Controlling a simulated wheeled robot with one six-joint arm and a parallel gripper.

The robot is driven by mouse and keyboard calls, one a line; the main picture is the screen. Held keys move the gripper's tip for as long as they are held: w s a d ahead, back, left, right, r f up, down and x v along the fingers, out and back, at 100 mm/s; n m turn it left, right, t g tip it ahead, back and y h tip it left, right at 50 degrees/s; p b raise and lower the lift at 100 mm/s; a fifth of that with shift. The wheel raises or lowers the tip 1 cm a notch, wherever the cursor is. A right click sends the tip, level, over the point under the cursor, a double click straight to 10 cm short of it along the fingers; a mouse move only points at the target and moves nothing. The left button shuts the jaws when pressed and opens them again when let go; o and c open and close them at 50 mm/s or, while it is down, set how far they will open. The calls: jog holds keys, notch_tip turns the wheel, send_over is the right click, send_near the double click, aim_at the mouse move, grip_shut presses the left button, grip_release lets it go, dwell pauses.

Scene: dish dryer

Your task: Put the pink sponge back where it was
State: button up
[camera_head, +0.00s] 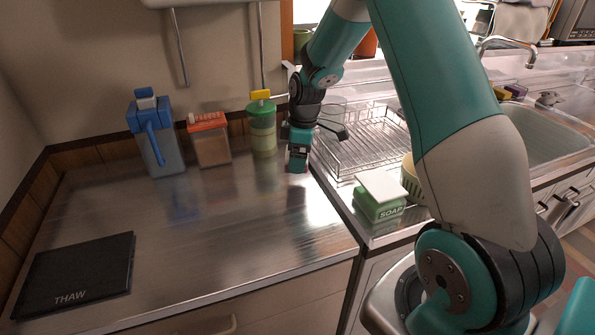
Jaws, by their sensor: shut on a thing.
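My gripper (298,158) is low over the right end of the steel counter, close to the left side of the wire dish rack. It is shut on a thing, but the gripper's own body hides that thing. I cannot make out a pink sponge for certain anywhere in this view.
A blue-lidded jug (166,155) and a red-lidded container (210,145) stand along the back wall. The wire dish rack (352,158) is right of my gripper. A green soap box (380,206) stands before it. A dark THAW board (75,277) lies front left. The middle counter is clear.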

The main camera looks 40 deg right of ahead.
aim_at(298, 180)
jog(key=shift+f, duration=2.65)
jog(key=shift+f, duration=0.1)
jog(key=o, duration=0.6)
jog(key=r, duration=0.8)
jog(key=d+r, duration=0.1)
jog(key=r, duration=0.2)
jog(key=shift+s+r, duration=0.4)
jog(key=s+a+r, duration=0.5)
jog(key=a+r, duration=0.1)
jog(key=a, duration=0.4)
jog(key=s+a+r+m+y+p, duration=0.1)
jog(key=s+a+r, duration=0.3)
jog(key=s+a, duration=0.3)
jog(key=s+a+r+m+y+p, duration=0.2)
jog(key=s+a+r, duration=0.2)
jog(key=s+a, duration=0.4)
jog(key=shift+s+g, duration=0.4)
jog(key=shift+s, duration=3.2)
